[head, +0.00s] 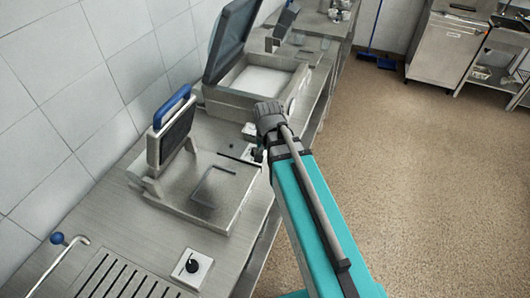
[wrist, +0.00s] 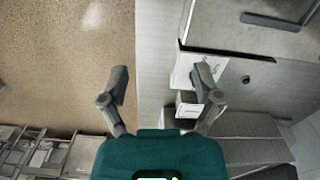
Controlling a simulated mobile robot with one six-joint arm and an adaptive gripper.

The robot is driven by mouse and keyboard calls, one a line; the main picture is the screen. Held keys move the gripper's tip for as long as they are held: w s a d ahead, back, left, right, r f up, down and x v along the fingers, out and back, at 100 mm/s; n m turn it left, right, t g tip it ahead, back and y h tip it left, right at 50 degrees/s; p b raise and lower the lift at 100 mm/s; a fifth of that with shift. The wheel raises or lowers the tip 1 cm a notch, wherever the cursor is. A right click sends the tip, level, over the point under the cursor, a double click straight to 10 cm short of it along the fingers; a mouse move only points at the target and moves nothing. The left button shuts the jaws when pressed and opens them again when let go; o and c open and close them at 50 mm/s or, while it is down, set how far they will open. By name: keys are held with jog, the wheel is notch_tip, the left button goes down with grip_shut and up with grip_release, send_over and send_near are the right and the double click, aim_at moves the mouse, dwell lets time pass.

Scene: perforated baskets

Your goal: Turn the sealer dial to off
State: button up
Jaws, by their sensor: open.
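A steel sealer (head: 215,212) with a raised hinged plate and a blue handle (head: 172,106) stands on the counter in the head view. A white plate with a black dial (head: 192,265) is on the counter in front of it. Another small control plate (head: 250,130) shows behind the sealer. I cannot tell which dial belongs to it, nor read any dial setting. In the wrist view my gripper (wrist: 161,74) is open and empty. Its right finger overlaps a white control plate (wrist: 183,68) at the counter edge; its left finger is over the floor. The dial there is hidden or unclear.
A larger machine with an open lid (head: 232,40) stands farther along the counter. A slotted drain (head: 125,280) and a blue-knobbed lever (head: 58,239) are at the near left. The floor (head: 420,170) right of the counter is clear, with steel units at the far right.

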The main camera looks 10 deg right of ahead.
jog(key=shift+s+d+f+n+b, duration=0.1)
jog(key=shift+s+f+n+b, duration=0.15)
jog(key=shift+s+n, duration=0.6)
jog(key=shift+s+d+f+n+b, duration=0.1)
jog(key=shift+s+f+n+b, duration=0.1)
jog(key=shift+s+n, duration=0.65)
jog(key=shift+s+d+f+n+b, duration=0.1)
jog(key=shift+s+f+n+b, duration=0.15)
jog(key=shift+s+n, duration=0.6)
jog(key=shift+w, duration=0.2)
